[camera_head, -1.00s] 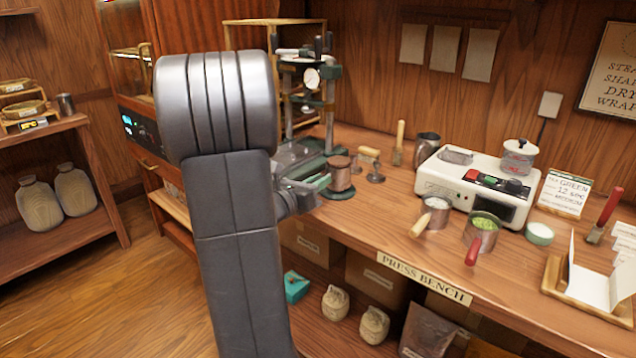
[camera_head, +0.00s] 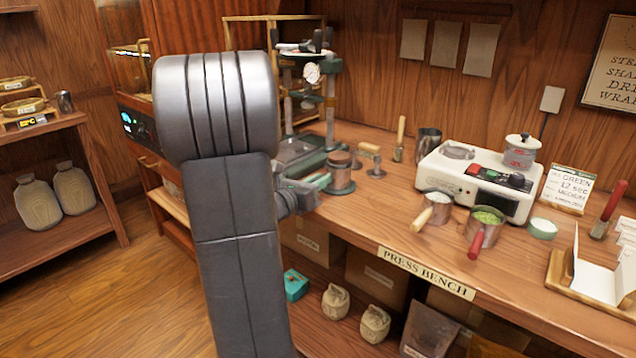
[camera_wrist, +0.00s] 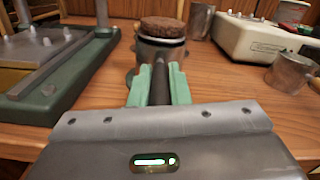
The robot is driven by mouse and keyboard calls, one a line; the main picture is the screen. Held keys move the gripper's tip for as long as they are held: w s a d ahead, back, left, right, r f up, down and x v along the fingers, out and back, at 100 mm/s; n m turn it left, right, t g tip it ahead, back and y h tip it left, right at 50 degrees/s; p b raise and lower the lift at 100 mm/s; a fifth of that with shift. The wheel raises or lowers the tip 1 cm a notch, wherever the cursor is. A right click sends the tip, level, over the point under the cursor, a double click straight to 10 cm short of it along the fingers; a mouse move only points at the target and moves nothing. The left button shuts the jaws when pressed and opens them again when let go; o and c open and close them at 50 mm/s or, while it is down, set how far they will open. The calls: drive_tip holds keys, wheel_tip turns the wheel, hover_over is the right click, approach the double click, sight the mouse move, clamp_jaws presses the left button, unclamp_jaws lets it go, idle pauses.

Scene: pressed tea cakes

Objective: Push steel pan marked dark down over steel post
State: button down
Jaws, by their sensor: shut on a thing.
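A steel pan (camera_wrist: 157,52) is in front of me in the wrist view, with a dark handle pointing toward me. My gripper (camera_wrist: 162,73) has its green fingers shut on that handle. In the head view the gripper (camera_head: 320,182) is at the left side of the pan (camera_head: 341,181). A round brown cake (camera_wrist: 163,28) shows above the pan's rim, and it is also in the head view (camera_head: 339,158). The steel post is hidden; how far down the pan sits around it I cannot tell.
A green-based press (camera_wrist: 62,70) stands close on the left. A white heater (camera_head: 468,187), a metal cup (camera_head: 428,143) and two handled pans stand farther right on the bench.

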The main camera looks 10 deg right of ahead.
drive_tip(key=shift+f, duration=0.15)
drive_tip(key=c, duration=1.3)
unclamp_jaws()
drive_tip(key=v, duration=1.4)
drive_tip(key=shift+b, duration=0.3)
drive_tip(key=shift+w+d, duration=0.1)
drive_tip(key=shift+d, duration=0.1)
